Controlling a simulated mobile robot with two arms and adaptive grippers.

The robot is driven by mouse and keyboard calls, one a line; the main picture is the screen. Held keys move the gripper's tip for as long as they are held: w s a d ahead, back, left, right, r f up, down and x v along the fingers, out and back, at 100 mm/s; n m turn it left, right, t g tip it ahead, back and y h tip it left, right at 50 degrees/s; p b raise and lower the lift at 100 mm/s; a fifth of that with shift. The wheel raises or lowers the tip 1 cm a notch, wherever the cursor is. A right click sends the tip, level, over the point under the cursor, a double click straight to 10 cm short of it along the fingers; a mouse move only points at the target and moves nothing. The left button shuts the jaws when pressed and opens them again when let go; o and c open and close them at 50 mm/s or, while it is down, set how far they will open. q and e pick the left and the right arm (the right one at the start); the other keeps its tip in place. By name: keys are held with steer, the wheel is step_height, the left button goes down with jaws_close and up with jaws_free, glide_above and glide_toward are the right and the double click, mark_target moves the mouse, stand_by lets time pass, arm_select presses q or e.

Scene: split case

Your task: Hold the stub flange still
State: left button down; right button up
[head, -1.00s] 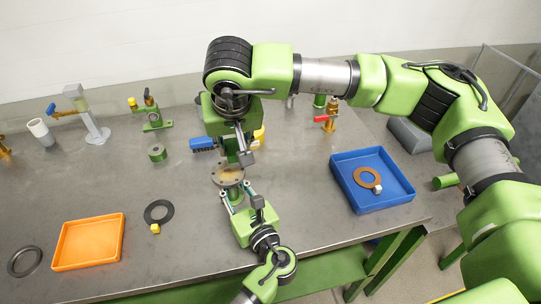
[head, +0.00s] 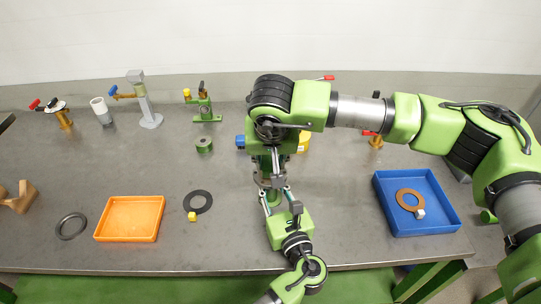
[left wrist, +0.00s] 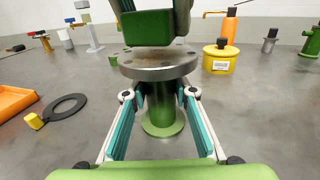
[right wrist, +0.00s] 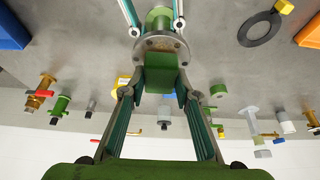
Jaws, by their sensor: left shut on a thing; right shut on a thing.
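The stub flange is a round steel disc with bolt holes on a green neck and foot, upright on the bench; its disc (left wrist: 158,66) shows best in the left wrist view. My left gripper (head: 276,191) is shut around the green neck, just under the disc; its fingers also show in the left wrist view (left wrist: 160,95). My right gripper (head: 268,168) points down over the flange. In the right wrist view it is shut on a green block (right wrist: 160,74), which is at the disc's face. I cannot tell whether block and disc touch.
A blue tray (head: 447,228) with a copper-coloured ring stands right. An orange tray (head: 128,237), a black ring (head: 207,208) with a yellow tag and a grey ring (head: 61,234) lie left. A yellow canister (left wrist: 221,64) and several valve fittings stand behind. Bench around the flange's foot is clear.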

steer(key=shift+f, duration=0.7)
stand_by(0.8)
steer(key=shift+w, duration=0.1)
steer(key=shift+w+r, duration=0.1)
steer(key=shift+w, duration=0.4)
steer(key=shift+s, duration=0.1)
steer(key=shift+s+f, duration=0.25)
steer(key=shift+s, duration=0.95)
steer(key=shift+w+r, duration=0.1)
steer(key=shift+w, duration=1.15)
steer(key=shift+s, duration=0.1)
